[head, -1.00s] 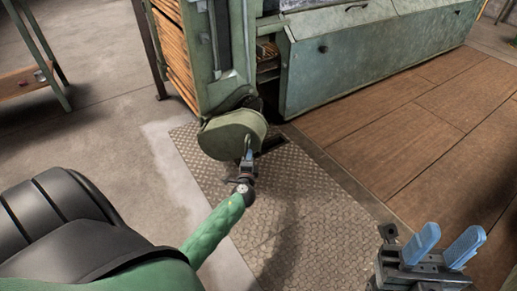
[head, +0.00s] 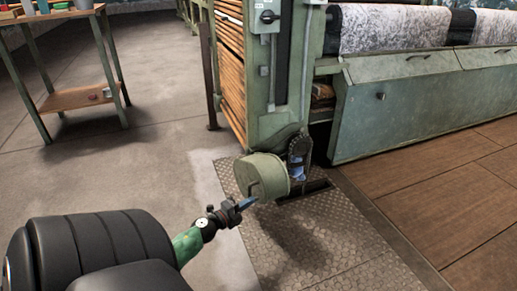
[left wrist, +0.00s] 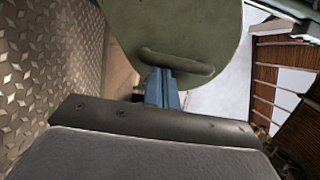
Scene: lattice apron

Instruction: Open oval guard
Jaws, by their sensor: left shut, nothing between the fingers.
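The oval guard (head: 262,177) is a green rounded cover low on the end of the green machine. It stands swung out to the left, and a dark recess with mechanism parts (head: 299,158) shows to its right. In the left wrist view the guard's flat green face (left wrist: 185,25) fills the top, with a bar handle (left wrist: 178,62) on it. My left gripper (head: 246,203) is shut and empty at the guard's lower left edge. Its blue fingers (left wrist: 162,88) end at the handle; whether they touch it I cannot tell. My right gripper is out of view.
A patterned metal floor plate (head: 290,240) lies below the guard, with a dark slot beside the machine's foot. A green-legged table (head: 85,100) stands at the back left. Wooden flooring (head: 450,200) lies at right. The concrete floor at left is open.

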